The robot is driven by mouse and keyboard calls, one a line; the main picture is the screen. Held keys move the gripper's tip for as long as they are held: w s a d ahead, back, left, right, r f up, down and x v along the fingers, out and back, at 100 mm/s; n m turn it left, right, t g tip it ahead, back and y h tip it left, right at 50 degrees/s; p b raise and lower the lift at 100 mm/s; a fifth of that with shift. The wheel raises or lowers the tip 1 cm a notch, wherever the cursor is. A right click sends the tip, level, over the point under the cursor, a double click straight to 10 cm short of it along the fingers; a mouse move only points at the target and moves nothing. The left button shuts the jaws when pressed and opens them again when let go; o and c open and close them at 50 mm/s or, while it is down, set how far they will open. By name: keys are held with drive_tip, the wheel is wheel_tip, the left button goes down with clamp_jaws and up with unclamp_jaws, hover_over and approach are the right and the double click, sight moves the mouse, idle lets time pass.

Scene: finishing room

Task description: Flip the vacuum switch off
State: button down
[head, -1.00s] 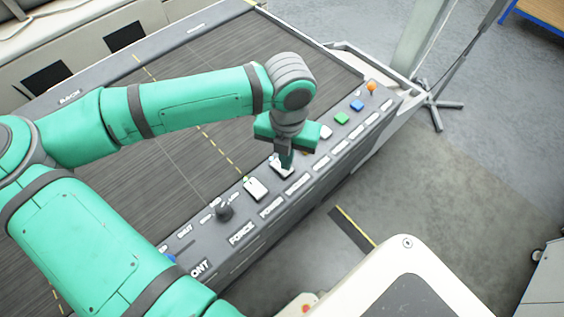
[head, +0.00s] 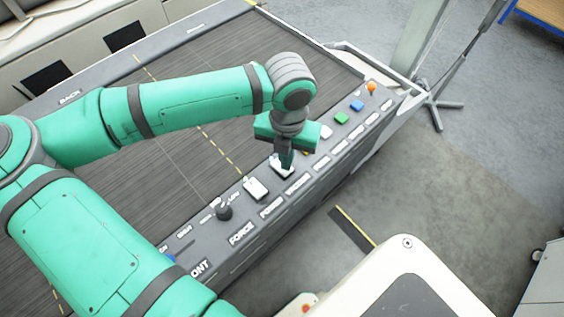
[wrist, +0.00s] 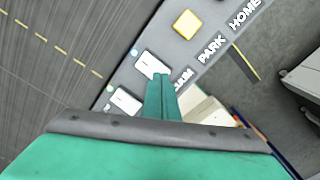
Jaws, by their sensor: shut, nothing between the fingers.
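The vacuum switch (head: 279,171) is a white rocker on the dark control panel, partly hidden behind my fingers in the head view. It also shows in the wrist view (wrist: 149,63), beside a label partly covered by my fingers. My gripper (head: 286,164) points down at this switch with its fingers shut and empty. In the wrist view the fingertips (wrist: 160,78) are at the switch's edge. I cannot tell whether they touch it. The rocker's tilt is too small to read.
The white power switch (head: 255,188) is close on the left, then a black force knob (head: 224,211). A yellow button (wrist: 187,24), green button (head: 341,118), blue button (head: 357,106) and orange knob (head: 371,88) lie along the panel. A pale machine (head: 410,290) stands at the lower right.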

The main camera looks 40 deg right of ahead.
drive_tip(key=shift+f, duration=0.75)
idle(0.7)
drive_tip(key=shift+r, duration=3.5)
